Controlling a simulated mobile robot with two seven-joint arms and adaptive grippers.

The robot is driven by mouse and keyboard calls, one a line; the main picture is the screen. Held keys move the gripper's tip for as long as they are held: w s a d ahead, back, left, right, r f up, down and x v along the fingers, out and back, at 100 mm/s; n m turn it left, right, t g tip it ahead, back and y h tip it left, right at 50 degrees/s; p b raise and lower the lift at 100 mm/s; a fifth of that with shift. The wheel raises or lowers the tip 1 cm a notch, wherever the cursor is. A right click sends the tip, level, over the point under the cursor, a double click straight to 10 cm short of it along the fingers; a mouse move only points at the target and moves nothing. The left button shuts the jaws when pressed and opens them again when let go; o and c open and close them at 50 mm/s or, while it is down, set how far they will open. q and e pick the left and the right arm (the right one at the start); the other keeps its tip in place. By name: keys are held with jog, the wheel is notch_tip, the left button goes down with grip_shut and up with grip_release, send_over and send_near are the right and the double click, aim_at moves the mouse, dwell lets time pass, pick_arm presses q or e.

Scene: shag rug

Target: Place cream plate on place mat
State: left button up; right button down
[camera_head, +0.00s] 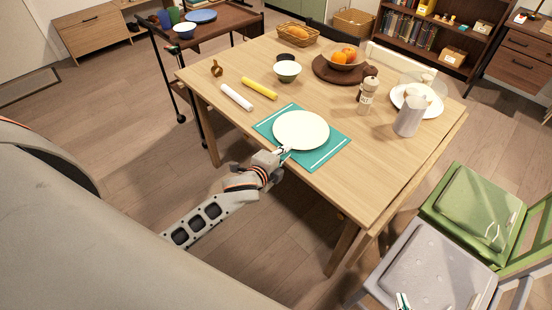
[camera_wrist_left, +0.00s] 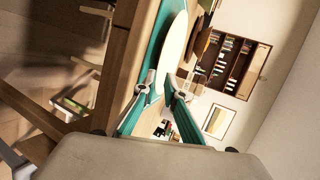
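The cream plate (camera_head: 301,130) lies flat over the teal place mat (camera_head: 331,150) near the front edge of the wooden table. My left gripper (camera_head: 284,153) is at the plate's near rim. In the left wrist view, the plate (camera_wrist_left: 174,48) and the mat (camera_wrist_left: 155,50) appear edge-on. The left gripper's fingertips (camera_wrist_left: 159,84) stand apart, with the plate's rim between them; I see no firm closing on it. Fingertips of my right gripper (camera_head: 438,301) show at the bottom edge, spread apart over the grey chair, with nothing seen between them.
A bowl (camera_head: 287,71), a pepper mill (camera_head: 367,95) and a pitcher (camera_head: 409,116) stand farther back. Chairs (camera_head: 470,215) are at the right. The table is bare right of the mat.

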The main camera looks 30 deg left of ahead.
pick_arm(q)
jog(key=v, duration=0.7)
jog(key=s+d+f+n+g+h, duration=0.1)
jog(key=s+d+f+n, duration=0.1)
jog(key=s+f+n, duration=0.4)
jog(key=s+d+f+n+g+h, duration=0.1)
jog(key=s+d+f+n, duration=0.2)
jog(key=s, duration=0.9)
notch_tip(320, 180, down, 3)
jog(key=n, duration=0.5)
jog(key=shift+s+d+f+g, duration=0.2)
jog(key=shift+s+d+g, duration=0.05)
jog(key=shift+g, duration=0.15)
